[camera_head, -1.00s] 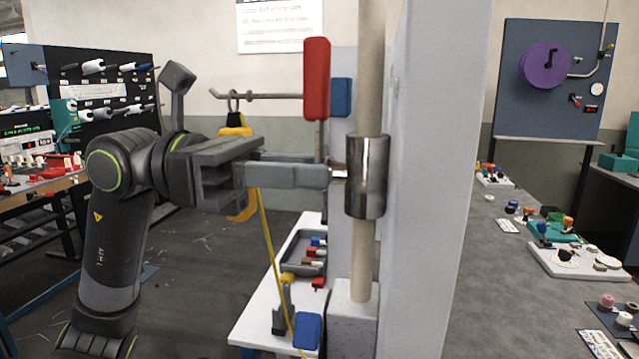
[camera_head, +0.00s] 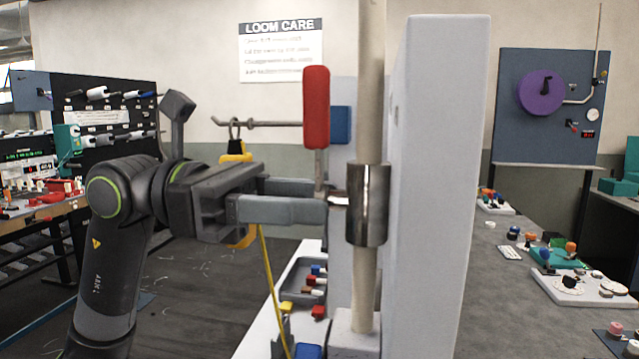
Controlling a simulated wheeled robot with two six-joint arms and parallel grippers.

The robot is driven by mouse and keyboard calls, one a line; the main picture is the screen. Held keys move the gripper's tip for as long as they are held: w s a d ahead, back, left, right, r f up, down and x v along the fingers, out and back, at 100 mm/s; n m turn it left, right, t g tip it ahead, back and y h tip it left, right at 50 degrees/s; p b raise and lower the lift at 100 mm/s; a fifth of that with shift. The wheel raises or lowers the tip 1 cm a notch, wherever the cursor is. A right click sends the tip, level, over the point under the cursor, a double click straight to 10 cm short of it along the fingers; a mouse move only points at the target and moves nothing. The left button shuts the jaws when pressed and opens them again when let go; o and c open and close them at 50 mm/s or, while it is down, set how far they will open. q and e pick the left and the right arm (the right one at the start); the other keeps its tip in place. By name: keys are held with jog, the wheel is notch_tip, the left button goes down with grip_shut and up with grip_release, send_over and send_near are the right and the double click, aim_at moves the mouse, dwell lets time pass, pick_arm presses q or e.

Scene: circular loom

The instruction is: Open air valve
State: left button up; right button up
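The air valve has a metal cylinder body (camera_head: 367,205) on a pale vertical pipe (camera_head: 370,90). Its lever has a red grip (camera_head: 316,108) that stands upright, left of the pipe, on a thin grey stem (camera_head: 319,168). My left gripper (camera_head: 318,197) reaches in from the left at the lower end of the stem. Its two fingers are apart, one nearer and one farther, and the stem runs down between them. The near finger hides the stem's lower end; contact is hard to tell. My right gripper is not in view.
A pale upright panel (camera_head: 440,190) stands just right of the pipe. A blue block (camera_head: 341,125) is behind the red grip. A wall rod (camera_head: 270,123) holds a yellow hanging item (camera_head: 236,152). A white bench (camera_head: 268,325) with small parts is below, and a grey table (camera_head: 490,270) is at right.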

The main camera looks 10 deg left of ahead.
pick_arm(q)
jog(key=a+b, duration=0.2)
jog(key=a, duration=0.5)
dwell(0.3)
